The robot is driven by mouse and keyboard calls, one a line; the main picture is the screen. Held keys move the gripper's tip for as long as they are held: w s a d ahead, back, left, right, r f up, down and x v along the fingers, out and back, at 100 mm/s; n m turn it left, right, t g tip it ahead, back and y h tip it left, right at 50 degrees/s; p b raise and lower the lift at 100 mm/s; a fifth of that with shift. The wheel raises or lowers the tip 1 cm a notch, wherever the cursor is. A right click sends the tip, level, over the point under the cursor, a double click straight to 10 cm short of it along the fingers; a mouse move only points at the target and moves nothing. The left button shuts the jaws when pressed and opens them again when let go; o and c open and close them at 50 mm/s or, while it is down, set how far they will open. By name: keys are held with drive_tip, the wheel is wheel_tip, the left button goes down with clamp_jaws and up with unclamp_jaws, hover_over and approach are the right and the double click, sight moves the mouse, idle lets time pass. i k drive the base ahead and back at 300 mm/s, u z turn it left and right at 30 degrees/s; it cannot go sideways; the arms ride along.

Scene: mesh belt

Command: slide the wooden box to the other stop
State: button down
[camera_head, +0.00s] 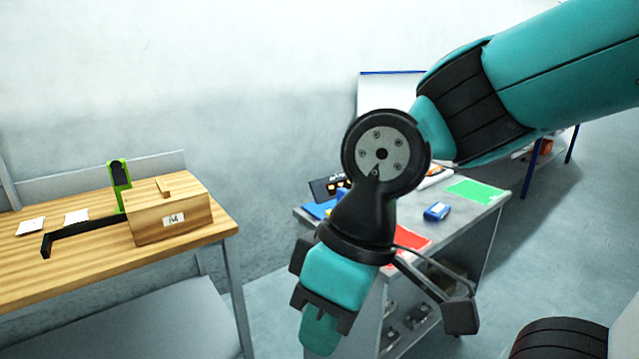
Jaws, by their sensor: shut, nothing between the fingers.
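The wooden box (165,222), with a white label and a small block on its lid, sits upright near the right end of the wooden table (60,276). A black bar (85,231) lies to its left, with a short bent-down end at the left. A green and black upright piece (119,178) stands behind the box's left end. I cannot tell which parts are the stops; the far side of the box is hidden. My gripper (320,335) hangs shut and empty, well to the right of the box and apart from it.
Two white cards (76,216) lie on the table behind the bar. A grey bench (470,222) with a red sheet, a green sheet (475,191) and a blue item (437,211) stands behind my arm. Open floor lies at the right.

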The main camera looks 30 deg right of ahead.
sight(158, 222)
drive_tip(key=z, duration=0.65)
drive_tip(key=i, duration=1)
drive_tip(key=u, duration=0.05)
